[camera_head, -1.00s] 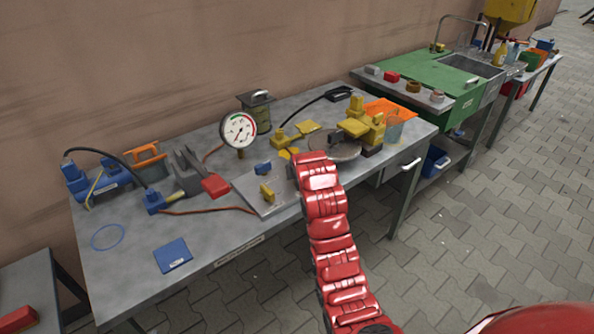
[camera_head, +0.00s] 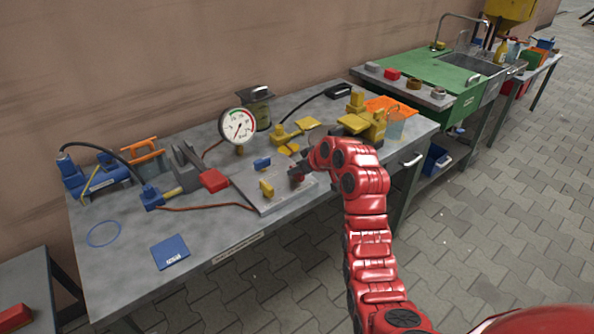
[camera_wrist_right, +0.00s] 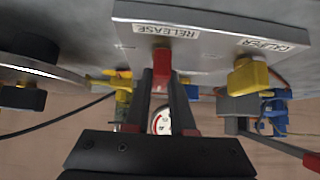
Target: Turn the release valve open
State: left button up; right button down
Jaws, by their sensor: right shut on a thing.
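The release valve's red handle (camera_wrist_right: 162,62) shows in the right wrist view beside a label reading RELEASE. My right gripper (camera_wrist_right: 163,75) is shut on it, with one dark finger on each side. In the head view my right gripper (camera_head: 297,172) reaches in from the right over the metal valve plate (camera_head: 277,202) and mostly hides the red handle. A yellow handle (camera_head: 266,189) and a blue handle (camera_head: 262,163) stand on the same plate. A round pressure gauge (camera_head: 238,125) stands behind it. My left gripper is not in view.
A red-ended lever device (camera_head: 212,180) stands left of the plate. Yellow fittings (camera_head: 365,120) and an orange-rimmed container (camera_head: 395,122) stand to the right. A blue booklet (camera_head: 170,252) lies near the front edge. The table's front left is mostly clear.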

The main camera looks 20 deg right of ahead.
jog(key=c, duration=0.8)
grip_release()
jog(key=shift+o, duration=0.2)
jog(key=p+v, duration=0.6)
jog(key=v, duration=1.1)
jog(key=shift+s, duration=0.2)
jog(key=shift+w+r, duration=0.1)
